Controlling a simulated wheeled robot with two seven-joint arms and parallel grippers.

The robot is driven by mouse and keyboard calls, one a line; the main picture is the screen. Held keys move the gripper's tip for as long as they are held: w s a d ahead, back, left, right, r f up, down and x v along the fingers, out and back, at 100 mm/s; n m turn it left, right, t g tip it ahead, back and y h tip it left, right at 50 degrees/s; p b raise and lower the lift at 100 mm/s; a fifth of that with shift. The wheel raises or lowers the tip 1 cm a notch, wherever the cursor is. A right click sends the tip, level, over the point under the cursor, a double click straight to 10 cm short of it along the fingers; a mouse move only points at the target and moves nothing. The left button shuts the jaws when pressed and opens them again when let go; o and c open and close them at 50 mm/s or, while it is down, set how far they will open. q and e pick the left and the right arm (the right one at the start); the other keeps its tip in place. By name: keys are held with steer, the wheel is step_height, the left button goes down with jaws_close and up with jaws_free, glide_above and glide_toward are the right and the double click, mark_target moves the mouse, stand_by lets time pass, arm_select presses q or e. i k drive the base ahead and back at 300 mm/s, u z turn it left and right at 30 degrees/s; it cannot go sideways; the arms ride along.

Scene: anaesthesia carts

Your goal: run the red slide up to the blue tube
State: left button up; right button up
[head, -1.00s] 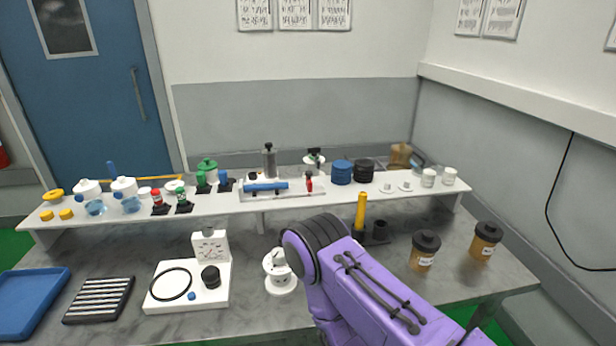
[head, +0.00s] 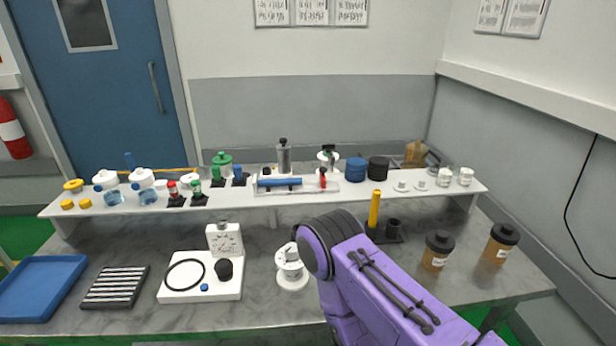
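The red slide (head: 323,179) is a small upright piece at the right part of a low white holder (head: 329,189) on the raised white shelf. The blue tube (head: 279,183) lies lengthwise in the same holder, to the left of the red slide. A short gap shows between the tube's right end and the slide. My purple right arm comes in from the lower right, in front of the bench. Its gripper does not show. My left arm and gripper are not in view.
Behind the holder stand a grey cylinder (head: 283,157) and a white-based device (head: 328,160). Blue (head: 356,170) and black (head: 378,168) round pieces are to its right. A yellow post (head: 374,208) rises in front of the shelf. Brown jars (head: 437,251) stand at the bench's right.

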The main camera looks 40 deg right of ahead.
mark_target(322, 171)
steer(key=z, duration=1.85)
steer(key=i, duration=0.45)
steer(key=u, duration=0.35)
